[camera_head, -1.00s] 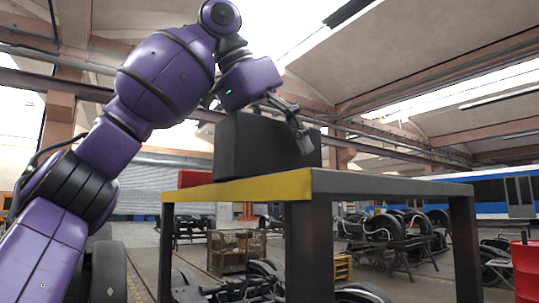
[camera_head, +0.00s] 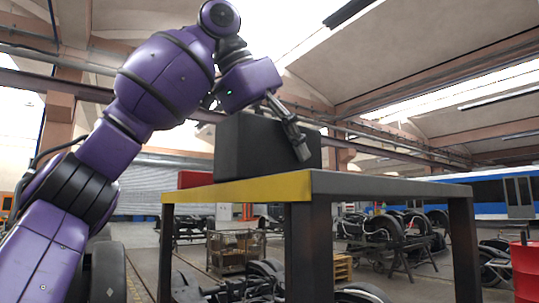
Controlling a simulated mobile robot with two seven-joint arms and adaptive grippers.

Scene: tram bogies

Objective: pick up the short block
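A dark grey block (camera_head: 250,150) stands on the yellow-edged table (camera_head: 250,188). A low red block (camera_head: 195,178) sits to its left, partly hidden behind the dark block and the table edge. I cannot tell for sure which of them is the short block. My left gripper (camera_head: 291,130) reaches down from above over the right part of the dark block. One finger slants down across the block's face near its right edge; the other finger is not clearly seen. Contact and grip cannot be made out. My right gripper is not in view.
The table's dark legs (camera_head: 312,250) stand close in front. Beyond it are wheel sets and bogies (camera_head: 400,235), a crate (camera_head: 236,250), a red drum (camera_head: 524,270) and a blue and white tram (camera_head: 500,195). The tabletop to the right of the dark block looks clear.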

